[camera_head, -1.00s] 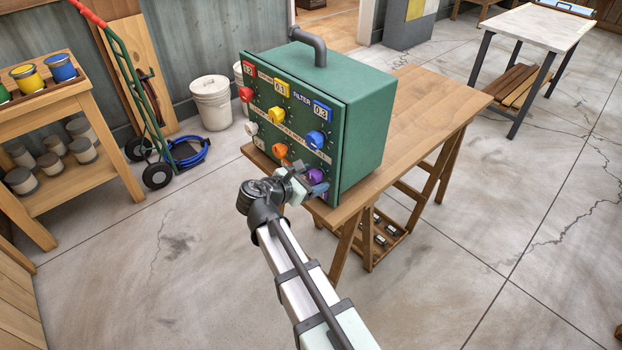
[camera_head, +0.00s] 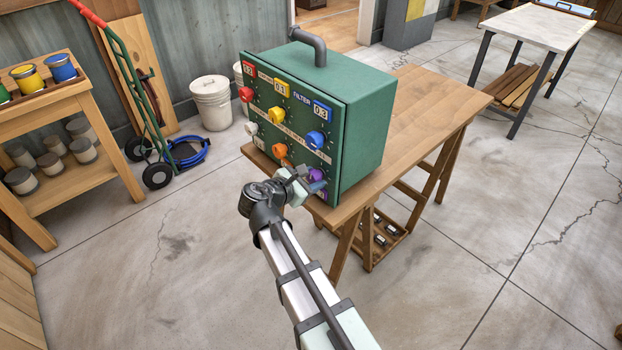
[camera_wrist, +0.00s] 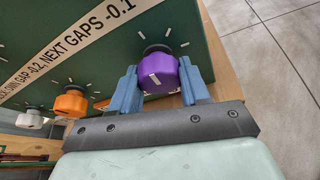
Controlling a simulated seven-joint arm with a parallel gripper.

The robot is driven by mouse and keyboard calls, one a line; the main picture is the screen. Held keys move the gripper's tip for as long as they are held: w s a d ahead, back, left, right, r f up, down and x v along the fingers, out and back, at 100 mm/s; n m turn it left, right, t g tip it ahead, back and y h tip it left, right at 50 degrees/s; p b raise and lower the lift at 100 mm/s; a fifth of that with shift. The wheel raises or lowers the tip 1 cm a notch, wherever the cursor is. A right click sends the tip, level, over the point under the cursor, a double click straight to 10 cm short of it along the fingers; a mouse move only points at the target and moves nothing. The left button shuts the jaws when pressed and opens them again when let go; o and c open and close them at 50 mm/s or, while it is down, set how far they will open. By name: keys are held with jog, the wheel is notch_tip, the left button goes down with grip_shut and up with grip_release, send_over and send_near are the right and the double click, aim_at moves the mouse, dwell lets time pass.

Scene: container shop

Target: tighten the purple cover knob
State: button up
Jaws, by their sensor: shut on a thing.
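The purple cover knob (camera_wrist: 157,73) sits at the lower right of the green box's front panel. It has a pale line on its face, tilted in the wrist view. It also shows in the head view (camera_head: 317,174), partly covered by my gripper. My gripper (camera_wrist: 160,88) is shut on the purple knob, with one blue finger on each side of it. The green box (camera_head: 358,148) stands upright on a wooden table (camera_head: 425,100).
Next to the purple knob are an orange knob (camera_wrist: 70,102) and a white knob (camera_wrist: 30,119). Red (camera_head: 246,94), yellow (camera_head: 277,114) and blue (camera_head: 316,139) knobs sit above. A printed strip (camera_wrist: 80,47) crosses the panel. Open floor lies in front of the table.

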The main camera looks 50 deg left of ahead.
jog(key=m+y, duration=0.1)
jog(key=m, duration=0.1)
jog(key=shift+d+m+y, duration=0.1)
jog(key=shift+m+y, duration=0.3)
jog(key=shift+m+t+y, duration=0.5)
jog(key=shift+m+y, duration=0.3)
jog(key=shift+m, duration=0.5)
jog(key=o, duration=1)
jog(key=shift+o, duration=0.2)
jog(key=shift+s, duration=0.1)
jog(key=v, duration=1.3)
jog(key=shift+s, duration=0.3)
jog(key=shift+d, duration=0.1)
